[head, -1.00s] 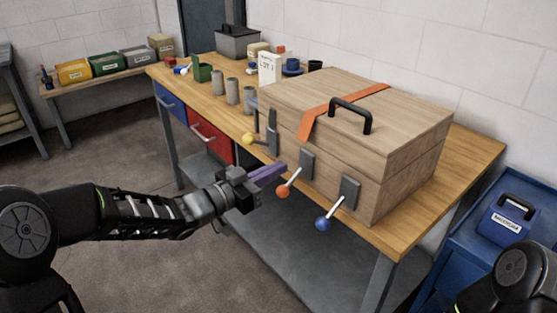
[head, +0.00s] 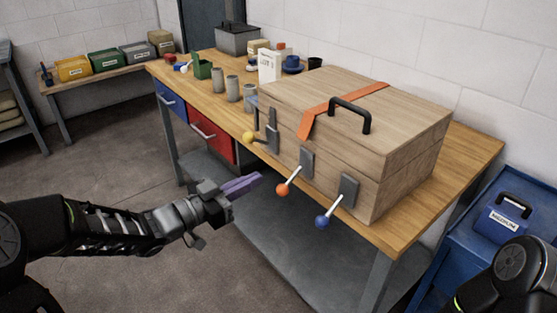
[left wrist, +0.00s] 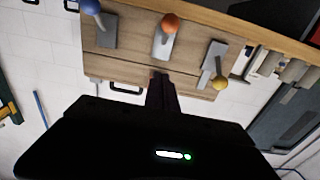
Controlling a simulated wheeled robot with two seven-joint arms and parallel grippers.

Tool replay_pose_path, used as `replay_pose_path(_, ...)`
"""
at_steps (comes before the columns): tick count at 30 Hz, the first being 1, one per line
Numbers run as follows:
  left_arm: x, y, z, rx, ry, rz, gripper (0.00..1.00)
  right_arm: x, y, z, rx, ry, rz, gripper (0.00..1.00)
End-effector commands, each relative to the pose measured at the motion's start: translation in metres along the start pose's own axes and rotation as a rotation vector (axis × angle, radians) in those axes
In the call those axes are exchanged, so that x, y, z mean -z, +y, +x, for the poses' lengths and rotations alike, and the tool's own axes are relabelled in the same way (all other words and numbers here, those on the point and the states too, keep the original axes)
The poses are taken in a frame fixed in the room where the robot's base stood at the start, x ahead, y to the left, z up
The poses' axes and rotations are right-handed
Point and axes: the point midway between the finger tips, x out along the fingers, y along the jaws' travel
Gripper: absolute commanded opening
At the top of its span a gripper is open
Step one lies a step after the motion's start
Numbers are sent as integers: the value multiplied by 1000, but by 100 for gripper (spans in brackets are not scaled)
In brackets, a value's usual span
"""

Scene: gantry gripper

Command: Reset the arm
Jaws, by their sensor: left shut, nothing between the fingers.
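My left gripper (head: 242,187) is shut and empty, its purple fingers together. It hangs in the air in front of the workbench, left of the orange-knobbed lever and apart from it. The wooden box (head: 405,180) carries three levers on its front: one with a yellow knob (head: 249,137), one with an orange knob (head: 282,190) and one with a blue knob (head: 322,222). In the left wrist view the blue knob (left wrist: 90,6), orange knob (left wrist: 170,22) and yellow knob (left wrist: 220,83) show beyond the dark fingers (left wrist: 161,92). My right gripper is out of view.
The workbench (head: 405,240) also bears grey cups (head: 233,88), a white box (head: 269,66) and a dark case (head: 238,38) toward the back. A blue cabinet with a blue case (head: 505,217) stands at the right. The floor (head: 150,180) left of the bench is clear.

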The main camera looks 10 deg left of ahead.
Motion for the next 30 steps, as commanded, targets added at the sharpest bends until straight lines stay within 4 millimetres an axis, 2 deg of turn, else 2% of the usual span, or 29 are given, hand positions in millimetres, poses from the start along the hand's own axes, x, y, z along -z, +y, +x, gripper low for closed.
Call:
replay_pose_path(15,-3,-2,0,7,-13,24,0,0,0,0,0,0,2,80)
replay_pose_path(20,-24,-35,-4,161,-82,15,0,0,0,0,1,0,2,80)
replay_pose_path(23,-75,-52,-9,294,-193,-90,0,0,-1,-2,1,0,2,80)
replay_pose_path(25,-124,-49,-14,365,-302,-194,0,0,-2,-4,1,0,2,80)
replay_pose_path(28,-199,-23,-26,432,-483,-356,0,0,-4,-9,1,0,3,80)
replay_pose_path(30,-248,7,-39,458,-616,-468,0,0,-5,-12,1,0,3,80)
